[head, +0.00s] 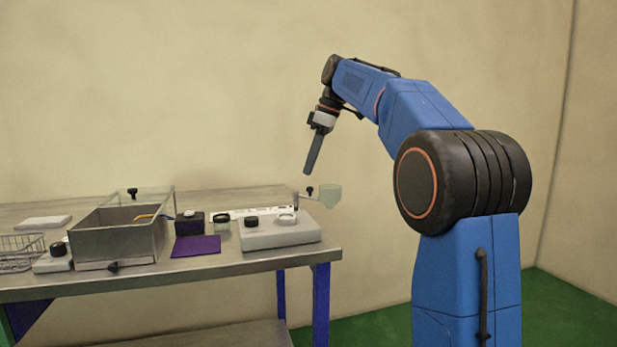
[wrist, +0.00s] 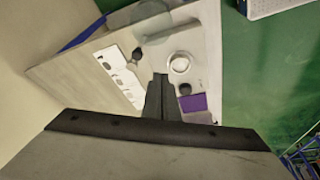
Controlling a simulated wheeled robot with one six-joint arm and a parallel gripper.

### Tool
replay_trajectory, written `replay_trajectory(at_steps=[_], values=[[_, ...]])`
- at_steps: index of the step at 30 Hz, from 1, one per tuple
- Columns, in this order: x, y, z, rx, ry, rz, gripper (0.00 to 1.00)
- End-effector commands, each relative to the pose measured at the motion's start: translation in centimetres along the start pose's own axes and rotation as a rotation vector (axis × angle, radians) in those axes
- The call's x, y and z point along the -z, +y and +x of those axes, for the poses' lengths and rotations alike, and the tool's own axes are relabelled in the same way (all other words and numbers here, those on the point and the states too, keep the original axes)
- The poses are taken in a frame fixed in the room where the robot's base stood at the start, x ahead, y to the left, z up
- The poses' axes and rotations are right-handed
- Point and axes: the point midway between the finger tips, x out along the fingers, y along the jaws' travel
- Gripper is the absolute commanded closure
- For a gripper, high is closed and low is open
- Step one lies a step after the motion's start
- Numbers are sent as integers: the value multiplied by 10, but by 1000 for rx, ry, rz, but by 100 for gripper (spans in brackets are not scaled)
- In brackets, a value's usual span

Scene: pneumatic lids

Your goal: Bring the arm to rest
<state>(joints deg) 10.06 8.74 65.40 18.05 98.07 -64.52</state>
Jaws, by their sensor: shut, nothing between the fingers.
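My gripper (head: 313,155) points down in the head view, in the air above the right end of the bench, clear of everything. Its dark fingers are shut together with nothing between them. In the wrist view my gripper (wrist: 161,78) shows at the lower middle with the bench top beyond it. My blue arm is raised and bent, reaching left from the right side of the head view.
Free air surrounds my gripper.

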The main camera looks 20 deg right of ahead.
Motion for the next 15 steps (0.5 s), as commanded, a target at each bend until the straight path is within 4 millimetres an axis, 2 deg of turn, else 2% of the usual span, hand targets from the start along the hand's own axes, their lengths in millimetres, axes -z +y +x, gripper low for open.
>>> replay_trajectory(at_steps=[6,15], values=[[2,7,-32,-2,1,0,100],[2,9,-50,0,1,-1,100]])
